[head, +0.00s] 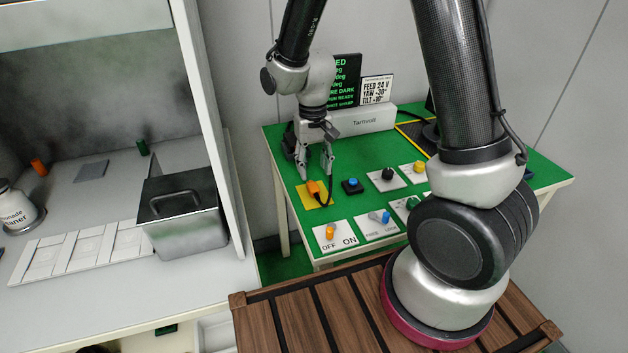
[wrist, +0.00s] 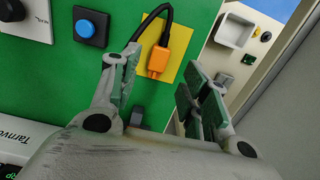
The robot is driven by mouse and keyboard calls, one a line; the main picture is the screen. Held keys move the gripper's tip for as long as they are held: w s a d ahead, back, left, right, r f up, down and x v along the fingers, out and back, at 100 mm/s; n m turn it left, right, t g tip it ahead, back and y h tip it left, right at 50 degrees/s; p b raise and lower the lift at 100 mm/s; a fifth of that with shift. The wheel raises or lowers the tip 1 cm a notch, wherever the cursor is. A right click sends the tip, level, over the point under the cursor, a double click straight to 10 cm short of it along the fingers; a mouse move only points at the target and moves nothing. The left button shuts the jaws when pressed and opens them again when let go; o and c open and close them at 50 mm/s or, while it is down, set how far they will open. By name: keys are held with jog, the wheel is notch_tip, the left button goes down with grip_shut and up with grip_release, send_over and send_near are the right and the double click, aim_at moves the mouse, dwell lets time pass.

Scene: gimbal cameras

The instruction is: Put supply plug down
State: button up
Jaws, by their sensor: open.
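The orange supply plug (head: 313,188) rests on a yellow square pad (head: 306,201) on the green table, with a black cable attached. In the wrist view the plug (wrist: 158,61) lies on the yellow pad (wrist: 186,42), ahead of and between the finger lines. My gripper (head: 316,172) is above the pad's far side, fingers pointing down and spread apart. In the wrist view its fingers (wrist: 158,85) are open with nothing between the tips. The plug looks apart from both fingers.
A blue button on a black box (head: 352,186), a black knob (head: 387,174) and a yellow knob (head: 419,166) stand right of the pad. An OFF/ON switch plate (head: 335,238) is in front. The Tarnvolt unit (head: 362,122) stands behind. A cabinet wall (head: 215,130) rises at left.

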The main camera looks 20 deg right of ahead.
aim_at(314, 187)
jog(key=s+d+r+t, duration=0.1)
jog(key=s+d+r, duration=0.15)
jog(key=r, duration=0.45)
jog(key=s+d+r, duration=0.1)
jog(key=d+r, duration=0.2)
jog(key=r, duration=0.4)
jog(key=s+d+r+t, duration=0.1)
jog(key=s+d+r, duration=0.3)
jog(key=s, duration=0.4)
jog(key=s+d+r+t, duration=0.2)
jog(key=s+d+r, duration=0.3)
jog(key=s, duration=0.3)
jog(key=shift+d+r+t, duration=0.2)
jog(key=shift+r+t, duration=0.1)
jog(key=shift+r, duration=0.05)
